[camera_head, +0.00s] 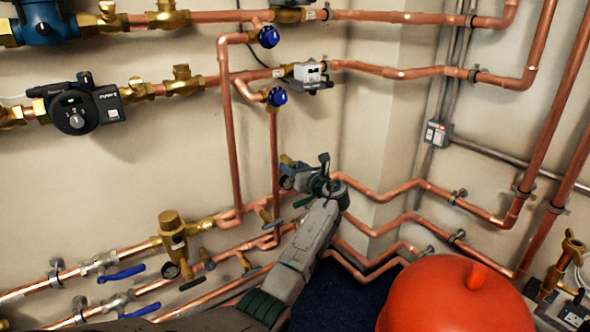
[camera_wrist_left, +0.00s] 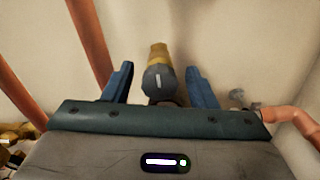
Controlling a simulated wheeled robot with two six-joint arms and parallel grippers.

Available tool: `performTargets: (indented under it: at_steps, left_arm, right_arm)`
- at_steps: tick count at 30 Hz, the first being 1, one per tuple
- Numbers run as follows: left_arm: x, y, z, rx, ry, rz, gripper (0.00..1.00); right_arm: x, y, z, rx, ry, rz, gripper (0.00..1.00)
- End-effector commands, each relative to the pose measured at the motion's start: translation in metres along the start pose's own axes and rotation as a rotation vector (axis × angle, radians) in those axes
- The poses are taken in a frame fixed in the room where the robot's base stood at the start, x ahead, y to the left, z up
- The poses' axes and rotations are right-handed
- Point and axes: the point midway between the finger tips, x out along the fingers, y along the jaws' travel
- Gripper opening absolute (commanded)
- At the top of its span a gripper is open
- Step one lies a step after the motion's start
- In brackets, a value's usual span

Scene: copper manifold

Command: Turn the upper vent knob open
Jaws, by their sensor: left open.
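In the left wrist view, a dark grey rounded knob (camera_wrist_left: 158,82) with a pale bar mark sits on a brass body (camera_wrist_left: 159,53). It looks like a vent knob; I cannot tell whether it is the upper one. My left gripper (camera_wrist_left: 160,85) is open, with one blue finger on each side of the knob. Gaps show between the fingers and the knob. In the head view the left gripper (camera_head: 305,172) is beside the vertical copper pipe, near the corner. There the gripper largely hides the knob. My right gripper is not in view.
Copper pipes (camera_head: 228,140) run along the wall around the gripper. Blue round handles (camera_head: 277,96) are above it. A brass valve (camera_head: 172,235) and blue levers (camera_head: 122,273) are lower left. A red rounded vessel (camera_head: 450,298) stands at lower right.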

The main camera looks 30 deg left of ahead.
Motion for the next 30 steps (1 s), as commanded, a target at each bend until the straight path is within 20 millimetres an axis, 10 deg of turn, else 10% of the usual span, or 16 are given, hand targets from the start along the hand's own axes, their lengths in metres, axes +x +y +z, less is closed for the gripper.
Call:
performTargets:
  at_steps: [3,10,30]
  left_arm:
    - [-0.0001,0.0001,0.0001,0.0,0.0,0.0,0.52]
    - [-0.0003,0.0,0.0,0.0,0.0,0.0,0.07]
    - [-0.0006,-0.0002,0.0006,-0.259,-0.001,0.0,0.08]
  right_arm:
    - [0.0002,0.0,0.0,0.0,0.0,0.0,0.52]
    - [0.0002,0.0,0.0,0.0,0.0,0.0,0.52]
    - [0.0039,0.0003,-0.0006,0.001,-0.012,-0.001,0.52]
